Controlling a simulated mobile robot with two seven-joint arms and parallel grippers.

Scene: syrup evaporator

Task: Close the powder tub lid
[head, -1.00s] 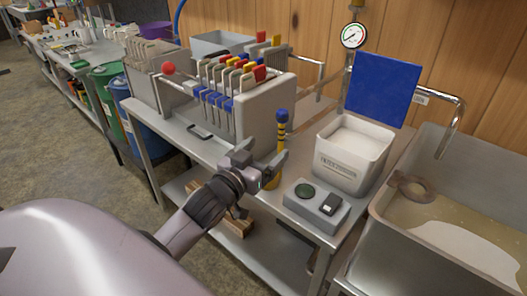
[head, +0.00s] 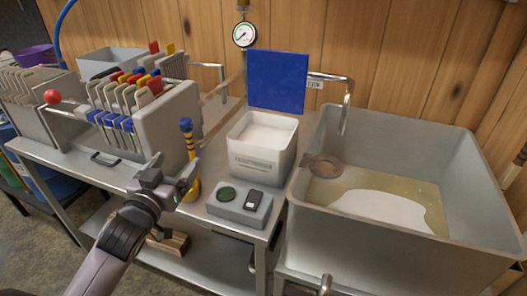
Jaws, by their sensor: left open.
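The powder tub (head: 258,163) is a white square tub with a printed label, holding pale powder, on the steel bench. Its blue lid (head: 277,82) stands open, upright at the tub's back edge. My left gripper (head: 180,173) is open and empty. In the picture it is left of and below the tub, apart from it, near the bench's front edge. My right gripper is not in view.
A yellow tool with a blue top (head: 187,140) stands between my left gripper and the tub. A grey control box (head: 240,204) sits in front of the tub. A large steel basin (head: 395,255) is on the right, a filter press (head: 165,125) on the left.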

